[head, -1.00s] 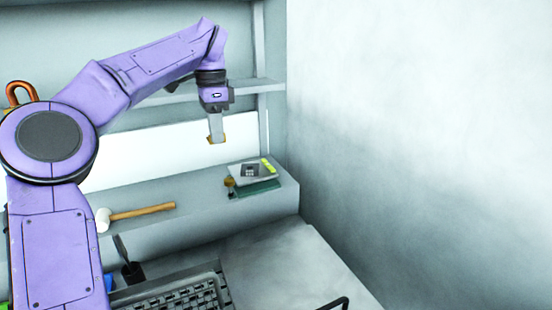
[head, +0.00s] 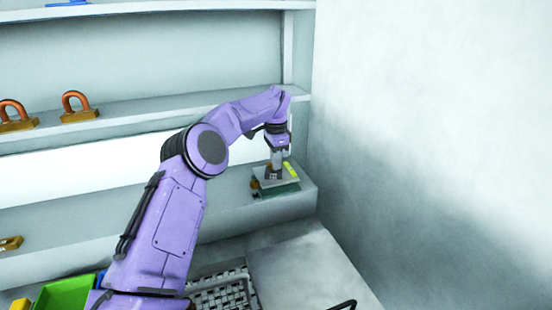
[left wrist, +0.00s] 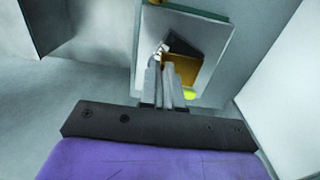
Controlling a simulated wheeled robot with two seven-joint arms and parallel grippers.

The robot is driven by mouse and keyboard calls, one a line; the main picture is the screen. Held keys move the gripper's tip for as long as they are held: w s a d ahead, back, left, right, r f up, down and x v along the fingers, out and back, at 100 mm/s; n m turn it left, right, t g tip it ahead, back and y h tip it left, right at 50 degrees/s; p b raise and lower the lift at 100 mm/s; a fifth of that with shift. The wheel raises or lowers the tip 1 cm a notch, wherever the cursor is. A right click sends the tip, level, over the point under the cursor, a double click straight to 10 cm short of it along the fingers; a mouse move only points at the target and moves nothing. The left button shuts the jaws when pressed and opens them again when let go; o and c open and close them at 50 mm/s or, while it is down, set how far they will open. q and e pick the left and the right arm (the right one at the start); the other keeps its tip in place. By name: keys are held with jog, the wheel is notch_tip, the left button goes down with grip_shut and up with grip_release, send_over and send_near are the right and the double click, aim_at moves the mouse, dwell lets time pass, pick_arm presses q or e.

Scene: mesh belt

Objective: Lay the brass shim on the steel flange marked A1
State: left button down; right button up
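My left gripper (head: 274,174) is low over a pale plate (head: 292,175) on the ledge at the back right. In the left wrist view its fingers (left wrist: 164,70) are close together, with a flat brass piece (left wrist: 184,70), apparently the brass shim, at their tips. The pale plate (left wrist: 212,40) lies beneath, carrying a dark grey piece (left wrist: 187,43) and a yellow-green item (left wrist: 190,95). The fingers hide part of the shim's edge, and whether it touches the plate is unclear. No A1 mark is readable, so I cannot identify the flange. My right gripper is not in view.
The pale plate rests on a green item (head: 285,189). Copper-shackled brass padlocks (head: 78,108) stand on the shelf above. A green bin (head: 65,292) and a mesh belt (head: 222,292) are in front. A wall closes off the right side.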

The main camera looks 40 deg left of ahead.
pick_arm(q)
jog(key=shift+s+f, duration=0.1)
jog(key=shift+s, duration=0.35)
jog(key=shift+w+d+f+b, duration=0.15)
jog(key=shift+w+f+b, duration=0.2)
jog(key=shift+w+f, duration=0.2)
jog(key=shift+s+f+b, duration=0.1)
jog(key=shift+s+b, duration=0.2)
jog(key=shift+b, duration=0.05)
jog(key=shift+f, duration=0.1)
jog(key=shift+w, duration=0.1)
jog(key=c, duration=1.3)
grip_release()
jog(key=shift+w, duration=0.15)
jog(key=shift+c, duration=0.2)
notch_tip(320, 180, up, 13)
jog(key=p, duration=0.5)
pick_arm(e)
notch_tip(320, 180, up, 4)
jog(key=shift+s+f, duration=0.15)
